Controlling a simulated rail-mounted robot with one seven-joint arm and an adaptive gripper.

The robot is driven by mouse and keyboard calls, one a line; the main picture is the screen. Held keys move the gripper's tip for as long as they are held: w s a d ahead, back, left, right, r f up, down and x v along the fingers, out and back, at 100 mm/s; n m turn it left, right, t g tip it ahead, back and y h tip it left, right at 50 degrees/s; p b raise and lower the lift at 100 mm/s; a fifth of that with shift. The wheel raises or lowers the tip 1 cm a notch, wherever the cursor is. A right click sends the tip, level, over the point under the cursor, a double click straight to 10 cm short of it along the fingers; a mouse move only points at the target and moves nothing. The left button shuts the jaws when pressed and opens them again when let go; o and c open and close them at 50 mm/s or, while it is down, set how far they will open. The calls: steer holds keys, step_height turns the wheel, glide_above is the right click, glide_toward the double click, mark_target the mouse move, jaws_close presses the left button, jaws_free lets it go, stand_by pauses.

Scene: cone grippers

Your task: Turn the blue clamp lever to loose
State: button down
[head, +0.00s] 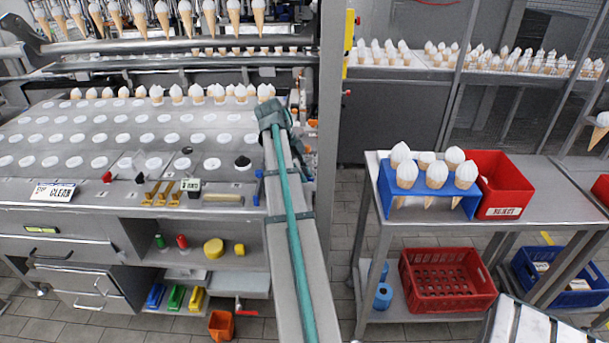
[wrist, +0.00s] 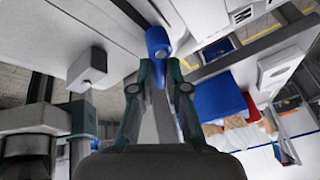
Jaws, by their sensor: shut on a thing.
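In the wrist view, the blue clamp lever (wrist: 157,42) stands at the top centre, between the fingertips of my gripper (wrist: 160,74). My gripper is shut on the lever, with a green-jointed finger on either side of it. The lever's lower end is partly hidden by the fingers, and I cannot tell which setting it points to. In the head view, my arm reaches up to the right end of the machine deck.
The machine deck (head: 120,132) with rows of white discs lies left of my arm. At right, a table holds a blue cone rack (head: 388,190) and a red reject bin (head: 505,185).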

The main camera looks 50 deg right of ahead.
steer(key=m+p, duration=0.1)
steer(key=m+y+p, duration=0.1)
steer(key=m+p, duration=0.1)
steer(key=shift+w+a+r+m+g, duration=0.15)
steer(key=shift+a+r+m+g, duration=0.15)
steer(key=shift+r, duration=0.1)
steer(key=m+p, duration=0.1)
steer(key=p, duration=0.1)
steer(key=m+y+p, duration=0.1)
steer(key=p, duration=0.1)
steer(key=shift+w+a+f+m+y, duration=0.1)
steer(key=shift+a+m+y, duration=0.1)
steer(key=shift+m+y, duration=0.1)
steer(key=shift+w+f+m+p, duration=0.15)
steer(key=shift+m+p, duration=0.35)
steer(key=shift+p, duration=0.3)
steer(key=shift+a+f, duration=0.1)
steer(key=c, duration=1.2)
jaws_free()
steer(key=shift+f+b, duration=0.15)
steer(key=shift+b, duration=0.15)
